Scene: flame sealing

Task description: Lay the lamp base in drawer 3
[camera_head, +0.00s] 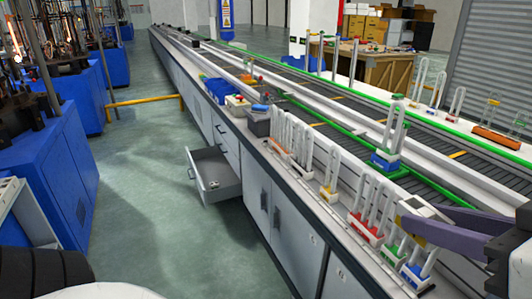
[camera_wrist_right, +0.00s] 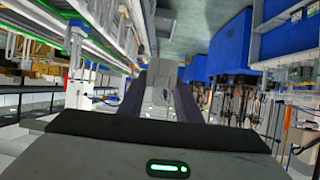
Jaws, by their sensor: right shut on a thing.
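My right gripper (camera_head: 408,222) is at the lower right of the head view, above the front side of the long bench. It is shut on a pale grey-white piece (camera_head: 418,206), which I take for the lamp base. In the right wrist view the piece (camera_wrist_right: 160,85) shows between the two dark fingers (camera_wrist_right: 158,100). One drawer (camera_head: 215,172) stands pulled out of the bench front, left of the gripper and well apart from it. A small light item (camera_head: 213,184) shows at the drawer; I cannot tell what it is. No drawer number is readable. My left gripper is out of view.
White racks with lamps stand along the bench edge, with red (camera_head: 366,228), green (camera_head: 394,252) and blue (camera_head: 414,276) bases close to the gripper. A blue bin (camera_head: 220,90) and a grey box (camera_head: 257,123) stand farther back. The floor left of the drawer is clear.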

